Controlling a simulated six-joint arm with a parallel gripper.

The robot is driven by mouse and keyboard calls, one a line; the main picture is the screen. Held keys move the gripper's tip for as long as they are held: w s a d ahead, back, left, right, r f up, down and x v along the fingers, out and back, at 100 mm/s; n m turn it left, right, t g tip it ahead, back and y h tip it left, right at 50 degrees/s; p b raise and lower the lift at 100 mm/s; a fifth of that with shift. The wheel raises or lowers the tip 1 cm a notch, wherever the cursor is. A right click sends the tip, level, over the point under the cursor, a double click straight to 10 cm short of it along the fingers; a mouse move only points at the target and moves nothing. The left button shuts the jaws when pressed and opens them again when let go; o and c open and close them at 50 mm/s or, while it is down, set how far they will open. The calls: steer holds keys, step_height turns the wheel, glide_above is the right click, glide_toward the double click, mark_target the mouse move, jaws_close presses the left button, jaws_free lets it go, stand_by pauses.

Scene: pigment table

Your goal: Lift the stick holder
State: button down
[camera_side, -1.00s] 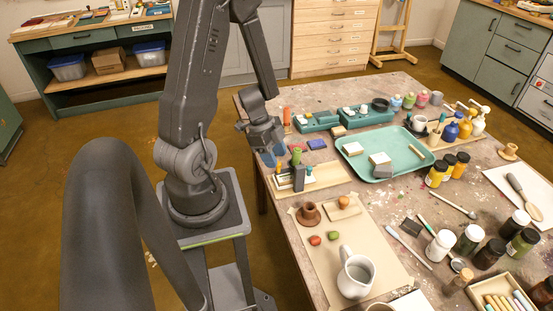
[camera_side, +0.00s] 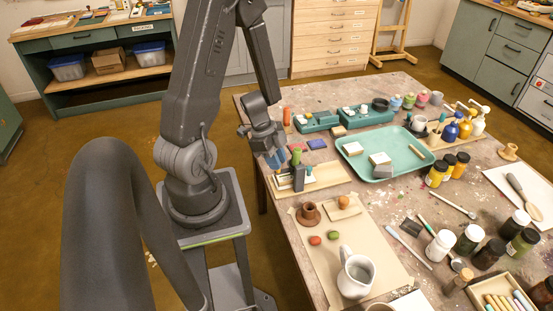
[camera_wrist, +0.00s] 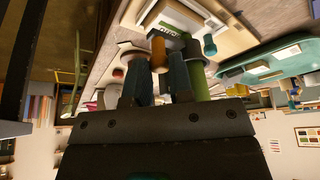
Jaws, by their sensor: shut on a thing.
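The stick holder (camera_side: 298,178) shows in the side view as a small dark grey block near the table's left edge, with a green stick (camera_side: 296,157) above it. My gripper (camera_side: 275,163) is at its left side, fingers pointing down. In the wrist view the two dark teal fingers of my gripper (camera_wrist: 160,80) are shut close about an ochre upright part (camera_wrist: 158,50). A green stick (camera_wrist: 197,75) stands beside them, and a dark part of the holder (camera_wrist: 190,47) shows beyond. The exact contact is partly hidden by the fingers.
A pale wooden board (camera_side: 325,178) lies under and beside the holder. A teal tray (camera_side: 405,160) with pale blocks is to the right. Teal boxes (camera_side: 318,121) stand behind.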

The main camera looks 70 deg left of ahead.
steer(key=shift+r, duration=0.6)
steer(key=c, duration=1)
jaws_free()
steer(key=v, duration=1.4)
steer(key=shift+w, duration=0.1)
